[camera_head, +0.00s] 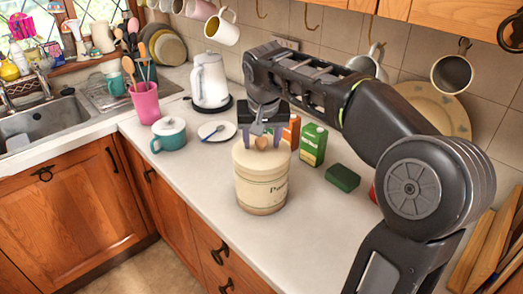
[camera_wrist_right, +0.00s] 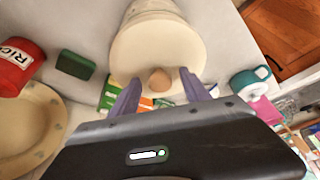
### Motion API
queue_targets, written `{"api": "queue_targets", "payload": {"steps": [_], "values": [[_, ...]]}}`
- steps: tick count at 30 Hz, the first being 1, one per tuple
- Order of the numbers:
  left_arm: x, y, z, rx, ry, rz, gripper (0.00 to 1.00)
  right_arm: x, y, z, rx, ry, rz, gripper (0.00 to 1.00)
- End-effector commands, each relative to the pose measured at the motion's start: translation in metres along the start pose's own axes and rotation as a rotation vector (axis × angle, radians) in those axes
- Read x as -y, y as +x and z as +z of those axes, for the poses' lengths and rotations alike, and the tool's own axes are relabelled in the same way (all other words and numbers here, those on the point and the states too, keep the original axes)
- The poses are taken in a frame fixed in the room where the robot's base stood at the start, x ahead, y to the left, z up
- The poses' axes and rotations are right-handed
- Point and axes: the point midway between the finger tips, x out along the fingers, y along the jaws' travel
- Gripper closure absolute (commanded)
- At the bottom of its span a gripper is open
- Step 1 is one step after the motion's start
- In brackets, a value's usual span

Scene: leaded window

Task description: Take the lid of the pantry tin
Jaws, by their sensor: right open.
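The cream pantry tin (camera_head: 262,193) stands upright on the white worktop. Its pale lid (camera_head: 245,157) is on top and has a round wooden knob (camera_head: 261,144). In the right wrist view the lid (camera_wrist_right: 150,50) and knob (camera_wrist_right: 159,80) show close up. My right gripper (camera_head: 262,137) is open just above the lid. Its two purple fingers (camera_wrist_right: 158,77) stand one on each side of the knob, with gaps between. I cannot tell whether the fingertips touch the lid. My left gripper is in neither view.
A green carton (camera_head: 312,146), an orange box (camera_head: 292,131) and a dark green block (camera_head: 343,178) stand close behind and right of the tin. A teal pot (camera_head: 169,134), small plate (camera_head: 217,130) and kettle (camera_head: 209,82) are left. The worktop in front is clear.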

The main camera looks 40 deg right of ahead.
Motion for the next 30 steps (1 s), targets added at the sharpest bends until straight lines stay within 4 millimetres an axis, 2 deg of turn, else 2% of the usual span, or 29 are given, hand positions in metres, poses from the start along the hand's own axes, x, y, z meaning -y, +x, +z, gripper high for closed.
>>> {"api": "queue_targets", "payload": {"steps": [8,27,30], "values": [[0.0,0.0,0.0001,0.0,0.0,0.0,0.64,0.0,-0.0004,-0.0001,0.0,0.0,0.0,0.46],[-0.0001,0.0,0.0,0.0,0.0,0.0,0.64,0.0,-0.0004,-0.0001,0.0,0.0,0.0,0.98],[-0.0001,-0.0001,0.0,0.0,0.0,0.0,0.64,0.0,-0.0004,-0.0001,0.0,0.0,0.0,1.0]]}}
